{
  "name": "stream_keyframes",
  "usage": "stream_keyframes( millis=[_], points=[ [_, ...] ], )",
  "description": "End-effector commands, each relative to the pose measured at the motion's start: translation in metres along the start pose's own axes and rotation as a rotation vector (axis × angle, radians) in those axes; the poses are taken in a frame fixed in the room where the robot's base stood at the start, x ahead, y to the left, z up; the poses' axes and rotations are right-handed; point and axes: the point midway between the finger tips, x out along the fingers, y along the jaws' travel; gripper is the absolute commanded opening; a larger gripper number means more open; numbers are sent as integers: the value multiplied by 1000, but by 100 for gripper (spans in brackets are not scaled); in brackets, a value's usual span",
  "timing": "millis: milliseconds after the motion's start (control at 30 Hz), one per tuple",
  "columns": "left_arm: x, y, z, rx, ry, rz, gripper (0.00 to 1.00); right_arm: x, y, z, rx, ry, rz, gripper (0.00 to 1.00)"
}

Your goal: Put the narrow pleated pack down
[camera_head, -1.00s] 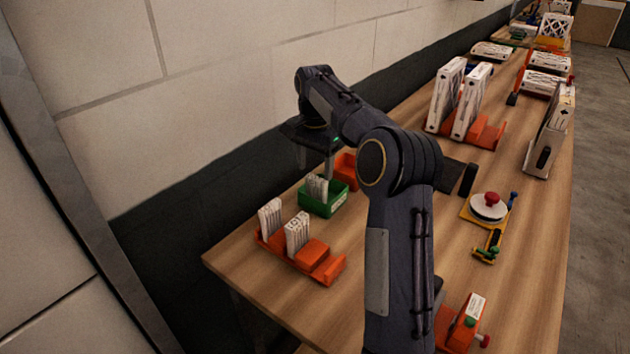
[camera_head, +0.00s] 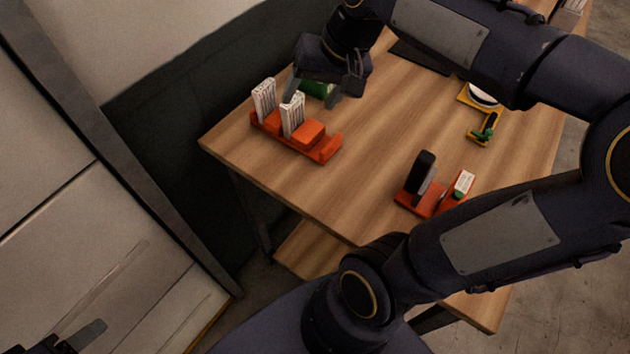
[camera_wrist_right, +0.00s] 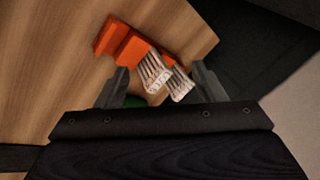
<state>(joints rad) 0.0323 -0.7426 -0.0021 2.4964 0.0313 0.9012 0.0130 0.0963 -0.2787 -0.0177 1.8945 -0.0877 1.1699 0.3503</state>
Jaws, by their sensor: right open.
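Two narrow white pleated packs stand upright in an orange rack (camera_head: 325,150) at the table's near left end: a left pack (camera_head: 264,100) and a right pack (camera_head: 292,117). My right gripper (camera_head: 316,97) is open and empty above and behind the right pack. In the right wrist view, both packs, one (camera_wrist_right: 154,74) and the other (camera_wrist_right: 180,86), appear between the spread fingers (camera_wrist_right: 163,82), beside the orange rack (camera_wrist_right: 135,48). My left gripper (camera_head: 78,338) shows only partly at the bottom left, dark and far from the rack. I cannot tell which pack the task names.
A green box (camera_head: 316,88) is mostly hidden behind my right gripper; its contents are not visible. An orange fixture (camera_head: 425,201) stands at the near edge, and a yellow-based device (camera_head: 482,96) is farther right. Bare wood lies between the rack and fixture.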

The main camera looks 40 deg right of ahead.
Motion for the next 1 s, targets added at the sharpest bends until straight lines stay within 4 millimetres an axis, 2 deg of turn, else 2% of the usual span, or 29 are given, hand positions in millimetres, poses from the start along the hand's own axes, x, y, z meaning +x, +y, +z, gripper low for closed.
stream_keyframes(
  millis=[33, 100, 200, 333, 500, 1000],
  points=[
    [0, 0, 0, 0, 0, 0, 56, 5, 1, 33, -66, 18, -35, 63],
    [0, 0, 0, 0, 0, 0, 56, 16, 2, 70, -155, 42, -76, 63],
    [0, 0, 0, 0, 0, 0, 56, 34, 4, 111, -253, 74, -119, 63],
    [0, 0, 0, 0, 0, 0, 56, 51, 6, 143, -329, 100, -148, 63],
    [0, 0, 0, 0, 0, 0, 56, 58, 8, 153, -356, 110, -158, 63],
    [0, 0, 0, 0, 0, 0, 56, 58, 8, 153, -354, 107, -156, 63]
  ],
)
